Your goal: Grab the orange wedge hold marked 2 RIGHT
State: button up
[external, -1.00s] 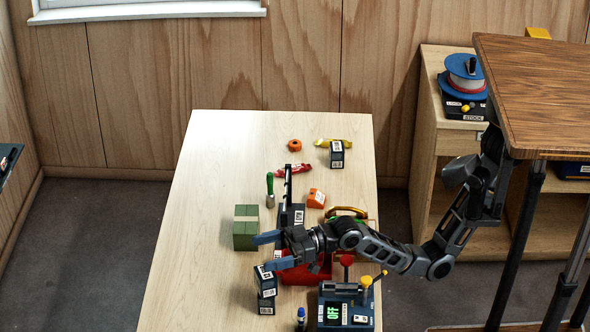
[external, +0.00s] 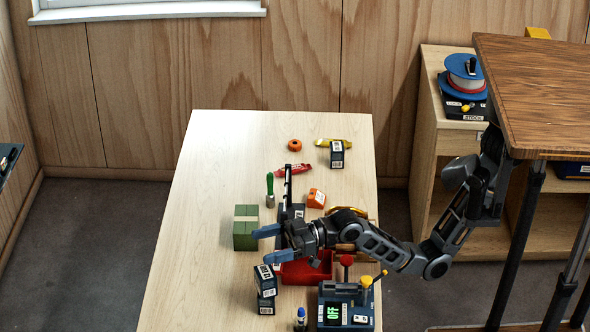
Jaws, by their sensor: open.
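An orange wedge-shaped hold (external: 316,198) with a pale label sits on the table right of centre; its marking is too small to read. My gripper (external: 258,245) is open and empty over the left-middle of the table, its two blue fingers pointing left. It is apart from the wedge, nearer the camera and to its left. A round orange piece (external: 295,145) lies at the far end of the table.
Green blocks (external: 246,228) stand just beyond my fingers. Stacked dark labelled boxes (external: 265,283), a red bin (external: 308,268) and a device reading OFF (external: 346,308) are nearer. A green-handled tool (external: 270,188) and dark box (external: 337,154) stand farther back. The table's left side is clear.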

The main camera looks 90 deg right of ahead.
jog(key=s+d+r+m+g+h+p, duration=0.1)
jog(key=s+d+m+h+p, duration=0.1)
jog(key=d+m, duration=0.9)
jog(key=s+d+r+m+h+p, duration=0.1)
jog(key=d+r+m+h+p, duration=0.15)
jog(key=d+m, duration=0.85)
jog(key=s+d+m+g+h+p, duration=0.1)
jog(key=s+d+m+h, duration=0.1)
jog(key=s+d+m, duration=0.65)
jog(key=s+d+m+g+h+p, duration=0.1)
jog(key=s+d+m+h+p, duration=0.15)
jog(key=s+d+m, duration=0.65)
jog(key=m+b, duration=0.1)
jog(key=m, duration=0.2)
send_near(318, 196)
jog(key=w, duration=0.2)
jog(key=shift+w+d, duration=0.1)
jog(key=shift+w, duration=0.3)
jog(key=shift+w+f, duration=0.2)
jog(key=shift+f, duration=0.1)
jog(key=x, duration=0.7)
jog(key=shift+d+f+p, duration=0.15)
jog(key=shift+f+p, duration=0.2)
jog(key=shift+f, duration=0.05)
